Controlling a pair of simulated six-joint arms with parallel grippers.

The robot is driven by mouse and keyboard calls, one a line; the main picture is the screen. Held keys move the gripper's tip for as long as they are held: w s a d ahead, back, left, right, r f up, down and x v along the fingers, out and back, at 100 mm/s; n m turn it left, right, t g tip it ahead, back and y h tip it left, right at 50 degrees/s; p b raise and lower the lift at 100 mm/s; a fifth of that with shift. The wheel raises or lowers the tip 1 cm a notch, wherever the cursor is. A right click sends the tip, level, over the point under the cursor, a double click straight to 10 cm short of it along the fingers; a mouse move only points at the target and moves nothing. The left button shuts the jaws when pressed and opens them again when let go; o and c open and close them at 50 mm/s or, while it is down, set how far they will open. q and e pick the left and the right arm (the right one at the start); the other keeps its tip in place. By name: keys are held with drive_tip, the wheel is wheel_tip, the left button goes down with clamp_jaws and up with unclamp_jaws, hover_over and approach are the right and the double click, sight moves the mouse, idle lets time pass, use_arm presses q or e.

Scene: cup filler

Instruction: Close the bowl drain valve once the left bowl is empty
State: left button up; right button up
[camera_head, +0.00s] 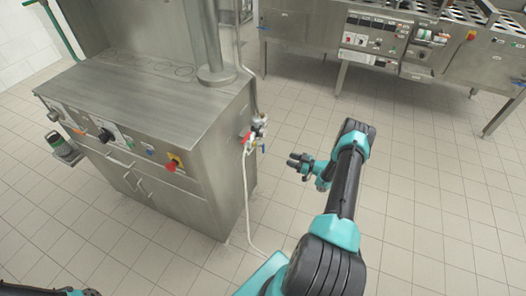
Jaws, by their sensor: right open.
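A cluster of small valves (257,128) is on the right side of the steel cabinet, with a red handle (245,137) and a blue handle (262,148). I cannot tell which one is the bowl drain valve, or whether it is open or closed. My right gripper (292,163) is open and empty, to the right of and slightly below the handles. It points left and looks apart from them. The left bowl is not visible, so its fill cannot be seen. Only a bit of my left arm shows at the bottom left corner; its gripper is out of view.
The steel cabinet (180,120) with knobs and a red stop button (173,163) fills the left. A pale hose (246,200) hangs from the valves to the floor. A steel machine (385,35) stands at the back right. The tiled floor (440,180) on the right is clear.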

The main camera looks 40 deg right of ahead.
sight(263, 150)
drive_tip(key=x, duration=1.5)
drive_tip(key=shift+w+a, duration=0.15)
drive_tip(key=shift+w, duration=0.2)
clamp_jaws()
